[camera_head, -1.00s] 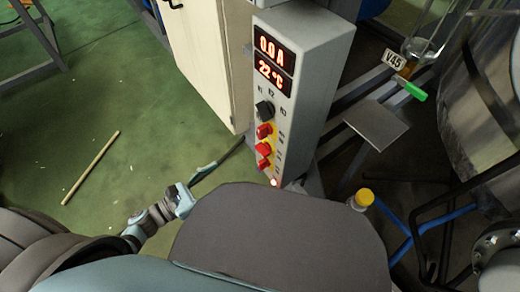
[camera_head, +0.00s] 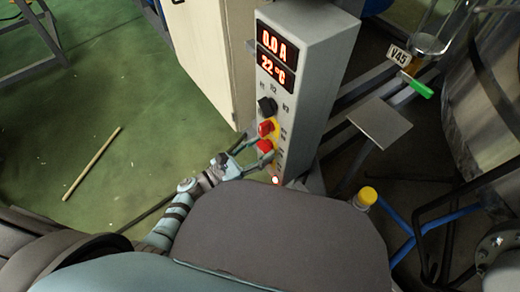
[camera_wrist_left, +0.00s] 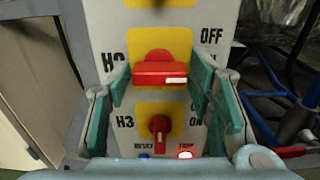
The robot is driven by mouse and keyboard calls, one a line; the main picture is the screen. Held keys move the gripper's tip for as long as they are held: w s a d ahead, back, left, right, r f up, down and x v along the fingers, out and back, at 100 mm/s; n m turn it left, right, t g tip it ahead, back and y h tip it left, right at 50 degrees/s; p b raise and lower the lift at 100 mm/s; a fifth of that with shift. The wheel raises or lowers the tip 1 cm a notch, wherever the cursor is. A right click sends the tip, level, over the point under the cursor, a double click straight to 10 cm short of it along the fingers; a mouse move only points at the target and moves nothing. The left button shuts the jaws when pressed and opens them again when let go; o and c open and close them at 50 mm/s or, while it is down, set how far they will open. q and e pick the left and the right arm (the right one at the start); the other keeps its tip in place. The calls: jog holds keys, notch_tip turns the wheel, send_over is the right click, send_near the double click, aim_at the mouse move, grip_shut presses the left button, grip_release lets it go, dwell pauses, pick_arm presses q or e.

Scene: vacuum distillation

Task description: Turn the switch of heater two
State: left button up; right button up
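The heater two switch is a red knob (camera_wrist_left: 165,70) on a yellow plate in the left wrist view, its handle lying level with a white mark at its right end. Its label is partly covered by a finger. My left gripper (camera_wrist_left: 160,80) is open, one teal-padded finger on each side of this knob; contact cannot be told. In the head view, my left gripper (camera_head: 257,155) is at the lower front of the grey control box (camera_head: 320,85), by the middle red knob (camera_head: 264,146), and hides the lowest knob. My right gripper is not in view.
The red H3 knob (camera_wrist_left: 160,128) stands upright just below, with a lit red lamp (camera_wrist_left: 185,155) under it. A black knob (camera_head: 267,106) and another red knob (camera_head: 266,128) sit higher. A cream cabinet (camera_head: 205,55) stands left of the box; a green-handled valve (camera_head: 418,88) is right.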

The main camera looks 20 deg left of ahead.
pick_arm(q)
jog(key=c, duration=0.7)
jog(key=shift+o, duration=0.2)
jog(key=shift+n, duration=0.4)
jog(key=shift+n+p, duration=1.2)
jog(key=shift+n, duration=7.4)
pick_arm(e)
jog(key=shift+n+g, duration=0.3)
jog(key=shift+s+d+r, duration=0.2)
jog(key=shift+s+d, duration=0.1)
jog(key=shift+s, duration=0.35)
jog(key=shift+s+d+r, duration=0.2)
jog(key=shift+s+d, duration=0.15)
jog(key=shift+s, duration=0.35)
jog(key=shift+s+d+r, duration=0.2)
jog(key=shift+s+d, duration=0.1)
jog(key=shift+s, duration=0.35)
pick_arm(q)
jog(key=shift+f, duration=0.1)
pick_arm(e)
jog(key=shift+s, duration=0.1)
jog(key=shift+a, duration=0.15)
